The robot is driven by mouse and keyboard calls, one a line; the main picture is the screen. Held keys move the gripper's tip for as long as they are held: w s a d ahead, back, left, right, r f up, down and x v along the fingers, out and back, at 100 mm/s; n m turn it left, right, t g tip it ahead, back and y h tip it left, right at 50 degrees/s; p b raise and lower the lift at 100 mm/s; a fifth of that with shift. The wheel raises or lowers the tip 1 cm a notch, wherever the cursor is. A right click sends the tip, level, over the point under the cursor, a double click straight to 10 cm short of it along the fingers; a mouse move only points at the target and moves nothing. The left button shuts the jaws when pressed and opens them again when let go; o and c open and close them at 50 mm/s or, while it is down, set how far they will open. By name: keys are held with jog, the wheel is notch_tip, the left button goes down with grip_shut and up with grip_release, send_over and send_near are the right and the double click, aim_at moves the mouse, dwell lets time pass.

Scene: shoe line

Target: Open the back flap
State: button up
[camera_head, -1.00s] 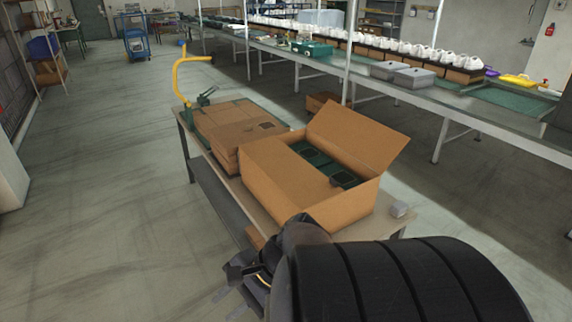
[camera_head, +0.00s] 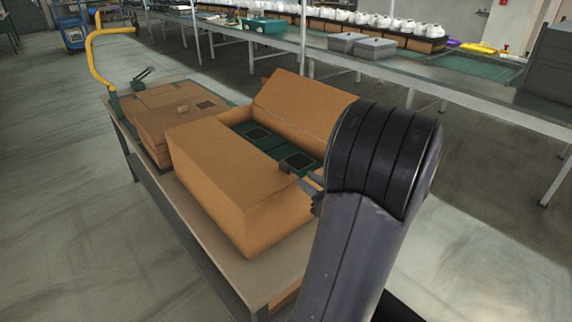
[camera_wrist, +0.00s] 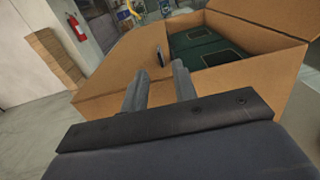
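A brown cardboard box (camera_head: 222,195) sits on a table, its top partly open, with dark green boxes (camera_head: 262,140) inside. One flap (camera_head: 305,100) stands raised along the far right side. Another cardboard panel (camera_head: 205,150) on the left appears to cover part of the top. The box also shows in the wrist view (camera_wrist: 225,92), with a raised panel at its far edge. My gripper (camera_head: 300,175) is at the box's near right edge. In the wrist view its two fingers (camera_wrist: 160,88) are apart with nothing held between them. Contact with the cardboard cannot be told.
Flat stacked cardboard (camera_head: 165,115) and a yellow curved bar (camera_head: 97,55) are at the table's far left. The floor (camera_head: 60,190) at left is clear.

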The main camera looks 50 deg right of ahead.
aim_at(289, 168)
jog(key=w, duration=0.6)
jog(key=w+d, duration=0.1)
jog(key=w, duration=0.2)
jog(key=shift+w, duration=0.4)
grip_shut()
